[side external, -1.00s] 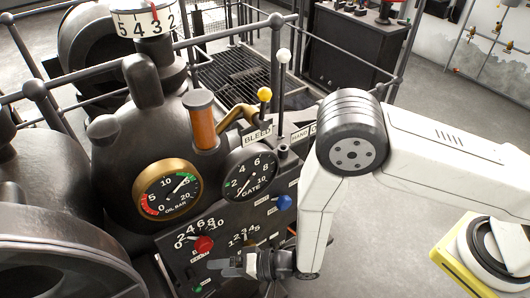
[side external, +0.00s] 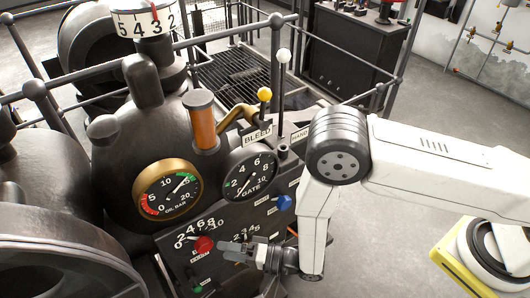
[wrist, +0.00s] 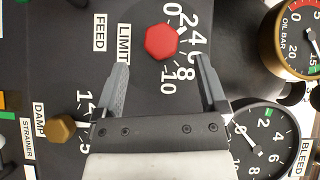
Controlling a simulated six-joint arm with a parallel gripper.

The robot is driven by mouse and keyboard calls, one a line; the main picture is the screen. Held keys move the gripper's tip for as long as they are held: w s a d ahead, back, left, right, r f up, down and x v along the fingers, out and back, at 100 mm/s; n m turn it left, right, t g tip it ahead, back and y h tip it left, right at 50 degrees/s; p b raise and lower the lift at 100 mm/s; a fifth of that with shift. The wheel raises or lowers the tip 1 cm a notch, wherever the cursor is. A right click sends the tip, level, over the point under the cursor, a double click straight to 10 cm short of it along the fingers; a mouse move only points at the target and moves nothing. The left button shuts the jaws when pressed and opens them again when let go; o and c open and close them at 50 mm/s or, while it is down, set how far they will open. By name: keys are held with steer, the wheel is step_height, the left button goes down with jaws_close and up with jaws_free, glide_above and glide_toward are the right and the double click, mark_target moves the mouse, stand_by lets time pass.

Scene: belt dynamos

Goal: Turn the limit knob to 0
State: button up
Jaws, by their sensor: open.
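The red hexagonal knob (wrist: 161,42) beside the LIMIT label (wrist: 123,43) is on the dark panel, with a white scale from 0 to 10 around part of it. In the wrist view it lies just beyond and between the fingertips of my gripper (wrist: 163,66). My gripper is open, with one finger on each side and nothing between them. In the side view the red knob (side external: 204,244) is just left of my gripper (side external: 228,250), whose fingers point at it. I cannot tell exactly which number the knob points to.
A brass knob (wrist: 62,128) labelled DAMP sits at lower left in the wrist view. The GATE gauge (wrist: 262,142) and oil gauge (wrist: 297,38) are to the right. In the side view, a blue knob (side external: 284,202) and a yellow-topped lever (side external: 264,94) stand above my gripper.

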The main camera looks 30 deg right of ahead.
mark_target(207, 248)
steer(key=shift+x, duration=3.1)
jaws_close()
steer(key=shift+r, duration=0.1)
steer(key=shift+n+g+h, duration=0.7)
steer(key=shift+n+h, duration=0.4)
steer(key=shift+n+g+h, duration=0.5)
steer(key=shift+n+h, duration=0.5)
steer(key=shift+h, duration=0.2)
